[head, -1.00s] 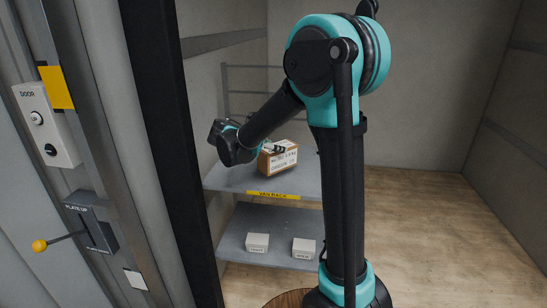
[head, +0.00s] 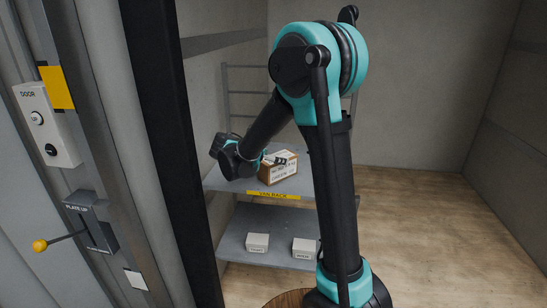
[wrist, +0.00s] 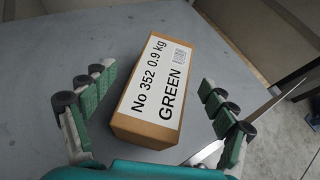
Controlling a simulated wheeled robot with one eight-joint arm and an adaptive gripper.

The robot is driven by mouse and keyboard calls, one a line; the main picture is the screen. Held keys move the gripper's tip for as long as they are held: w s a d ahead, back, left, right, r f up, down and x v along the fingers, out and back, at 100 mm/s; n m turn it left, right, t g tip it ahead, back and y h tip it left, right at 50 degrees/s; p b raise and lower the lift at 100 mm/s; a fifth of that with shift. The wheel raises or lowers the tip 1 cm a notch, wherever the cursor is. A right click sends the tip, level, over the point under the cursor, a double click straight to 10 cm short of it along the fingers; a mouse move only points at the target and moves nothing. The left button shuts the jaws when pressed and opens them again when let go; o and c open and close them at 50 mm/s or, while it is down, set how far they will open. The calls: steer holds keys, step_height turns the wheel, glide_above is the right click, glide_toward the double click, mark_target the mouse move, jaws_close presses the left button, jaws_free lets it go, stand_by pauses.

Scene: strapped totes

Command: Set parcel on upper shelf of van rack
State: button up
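The parcel (head: 279,173) is a brown cardboard box with a white label. It rests on the grey upper shelf (head: 302,187) of the van rack, behind the yellow VAN RACK strip (head: 272,195). In the wrist view the parcel (wrist: 160,85) shows a label reading "No 352 0.9 kg GREEN". My gripper (wrist: 158,77) is open, with its green-padded fingers on either side of the parcel and a visible gap to each side. In the head view my gripper (head: 275,160) is at the parcel, its fingers small and partly unclear.
The lower shelf (head: 270,225) carries two small white boxes (head: 257,242) (head: 304,247). Rack rails (head: 240,90) rise behind the upper shelf. A dark door post (head: 165,130) stands to the left, with a door panel (head: 45,125) and lever (head: 40,246).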

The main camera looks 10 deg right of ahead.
steer(key=shift+a, duration=0.1)
steer(key=v, duration=1.1)
steer(key=s+d+f+m+g+y, duration=0.45)
steer(key=s+d+f+m, duration=0.55)
steer(key=s+d+m, duration=0.25)
steer(key=s+d+f+m+t+y, duration=0.1)
steer(key=s+f+m+y, duration=0.4)
steer(key=s+f+m, duration=0.3)
steer(key=s+m, duration=0.3)
steer(key=m, duration=0.2)
steer(key=shift+s, duration=0.25)
